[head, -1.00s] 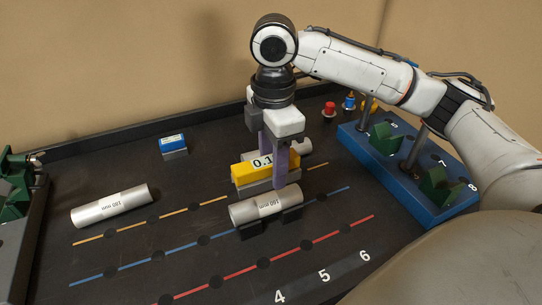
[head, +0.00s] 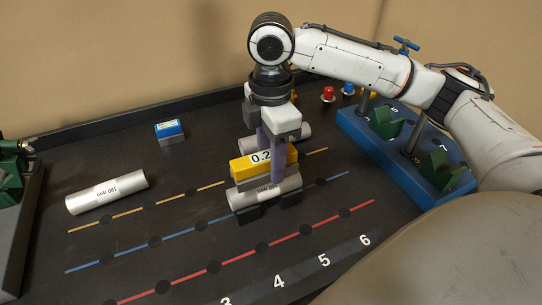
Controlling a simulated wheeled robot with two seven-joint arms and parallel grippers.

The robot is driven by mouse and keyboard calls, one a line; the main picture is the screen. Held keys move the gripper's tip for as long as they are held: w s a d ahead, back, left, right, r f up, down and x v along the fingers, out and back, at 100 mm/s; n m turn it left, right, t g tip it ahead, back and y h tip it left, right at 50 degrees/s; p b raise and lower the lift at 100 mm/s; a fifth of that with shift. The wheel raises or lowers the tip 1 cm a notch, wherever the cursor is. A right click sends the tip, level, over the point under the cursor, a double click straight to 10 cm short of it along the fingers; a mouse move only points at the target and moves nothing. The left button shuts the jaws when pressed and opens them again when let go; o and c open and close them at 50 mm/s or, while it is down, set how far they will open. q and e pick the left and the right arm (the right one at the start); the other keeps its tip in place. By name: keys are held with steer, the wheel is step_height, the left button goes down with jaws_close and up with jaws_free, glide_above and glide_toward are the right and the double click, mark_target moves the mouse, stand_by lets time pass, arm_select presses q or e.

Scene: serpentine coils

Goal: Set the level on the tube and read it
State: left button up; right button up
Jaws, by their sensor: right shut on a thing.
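The level (head: 279,163) is a yellow block with a grey base and a display that reads 0.2. It sits over the top of a silver tube (head: 241,199), which lies on black supports (head: 247,214). My right gripper (head: 273,155) comes down from above and is shut on the level. I cannot tell whether the level's base fully touches the tube. Part of the tube's label is hidden under the level. My left gripper is not in view.
Another silver tube (head: 107,192) lies at the left, and one more (head: 303,132) is partly hidden behind my gripper. A small blue-topped block (head: 169,131) stands at the back. A blue rack (head: 362,133) with green holders is at the right.

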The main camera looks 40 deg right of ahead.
steer(key=shift+f, duration=0.15)
stand_by(0.5)
steer(key=shift+f, duration=0.95)
steer(key=shift+p, duration=0.35)
steer(key=shift+f, duration=0.2)
steer(key=shift+f+p, duration=0.1)
steer(key=shift+p, duration=0.25)
steer(key=shift+f, duration=0.1)
steer(key=o, duration=1.2)
